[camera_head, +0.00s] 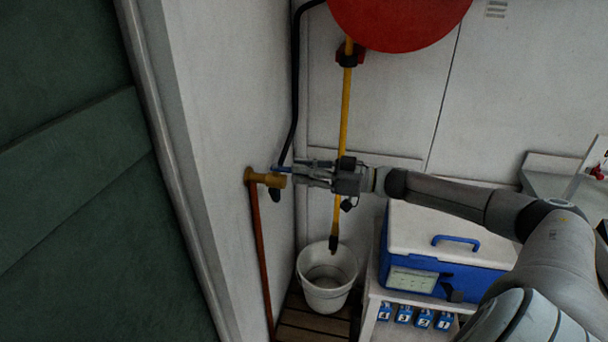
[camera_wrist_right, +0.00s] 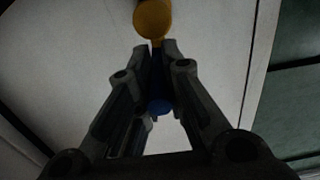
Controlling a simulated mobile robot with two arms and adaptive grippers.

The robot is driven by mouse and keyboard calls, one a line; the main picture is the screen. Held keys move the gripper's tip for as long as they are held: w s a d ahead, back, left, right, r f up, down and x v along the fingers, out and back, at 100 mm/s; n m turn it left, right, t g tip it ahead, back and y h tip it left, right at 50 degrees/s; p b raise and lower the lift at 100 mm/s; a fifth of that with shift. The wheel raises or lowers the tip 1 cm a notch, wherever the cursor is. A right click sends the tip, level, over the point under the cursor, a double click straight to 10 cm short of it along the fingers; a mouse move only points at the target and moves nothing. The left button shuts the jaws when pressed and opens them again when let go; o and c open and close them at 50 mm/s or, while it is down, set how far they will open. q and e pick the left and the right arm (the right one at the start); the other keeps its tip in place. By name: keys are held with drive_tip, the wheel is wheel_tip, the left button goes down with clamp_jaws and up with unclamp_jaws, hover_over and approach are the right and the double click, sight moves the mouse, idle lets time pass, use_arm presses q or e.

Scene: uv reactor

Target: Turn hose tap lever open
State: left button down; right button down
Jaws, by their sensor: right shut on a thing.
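The brass hose tap (camera_head: 264,180) sticks out from the white wall at the top of a copper pipe. Its blue lever (camera_head: 281,169) shows as a thin strip by the fingertips. My right gripper (camera_head: 296,171) reaches in from the right and is shut on the lever. In the right wrist view the fingers (camera_wrist_right: 162,62) stand on both sides of the blue lever (camera_wrist_right: 160,105), with the brass tap body (camera_wrist_right: 153,19) just beyond the tips. The lever's exact angle is hard to tell. My left gripper is not in view.
A copper pipe (camera_head: 261,255) runs down the wall. A black hose (camera_head: 295,80) and a yellow lance (camera_head: 345,110) hang close by, below a red reel (camera_head: 400,18). A white bucket (camera_head: 326,292) stands below. A blue and white cooler (camera_head: 440,264) sits on a shelf beneath my arm.

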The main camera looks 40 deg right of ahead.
drive_tip(key=shift+w+r, duration=0.1)
drive_tip(key=shift+r, duration=0.3)
drive_tip(key=c, duration=1.5)
unclamp_jaws()
drive_tip(key=shift+o, duration=0.7)
drive_tip(key=shift+w+d+f, duration=0.1)
drive_tip(key=shift+w+f, duration=0.05)
drive_tip(key=shift+w, duration=0.05)
drive_tip(key=shift+s+f, duration=0.15)
